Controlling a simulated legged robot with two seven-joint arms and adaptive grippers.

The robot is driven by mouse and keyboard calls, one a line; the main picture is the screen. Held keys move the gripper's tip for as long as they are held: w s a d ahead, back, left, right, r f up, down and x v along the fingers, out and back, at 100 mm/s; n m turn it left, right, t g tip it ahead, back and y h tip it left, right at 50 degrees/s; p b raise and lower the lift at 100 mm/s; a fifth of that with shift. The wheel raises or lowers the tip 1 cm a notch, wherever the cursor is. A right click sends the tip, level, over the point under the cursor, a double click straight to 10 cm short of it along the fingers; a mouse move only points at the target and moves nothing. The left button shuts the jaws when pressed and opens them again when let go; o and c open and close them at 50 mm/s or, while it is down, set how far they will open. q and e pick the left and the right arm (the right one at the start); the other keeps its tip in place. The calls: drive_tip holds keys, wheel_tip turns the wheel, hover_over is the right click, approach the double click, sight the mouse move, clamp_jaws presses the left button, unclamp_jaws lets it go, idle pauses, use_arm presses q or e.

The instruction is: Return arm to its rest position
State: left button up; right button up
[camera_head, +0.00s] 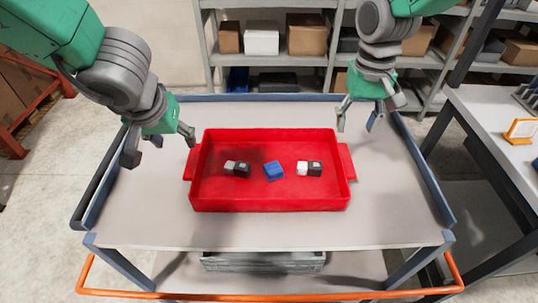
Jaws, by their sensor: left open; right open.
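My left gripper (160,146) is open and empty, above the left side of the cart top, just left of the red tray (270,204). My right gripper (357,122) is open and empty, above the back right of the cart, beyond the tray's right back corner. The tray holds a black-and-white item (237,169) on the left, a blue block (273,171) in the middle and another black-and-white item (310,169) on the right. These lie apart from each other on the tray floor.
The tray stands on a grey cart (400,220) with raised blue side and back edges and an orange handle (270,292) in front. Shelves with cardboard boxes (306,35) stand behind. A workbench (500,115) is at the right. Cart top is clear around the tray.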

drive_tip(key=shift+r, duration=0.35)
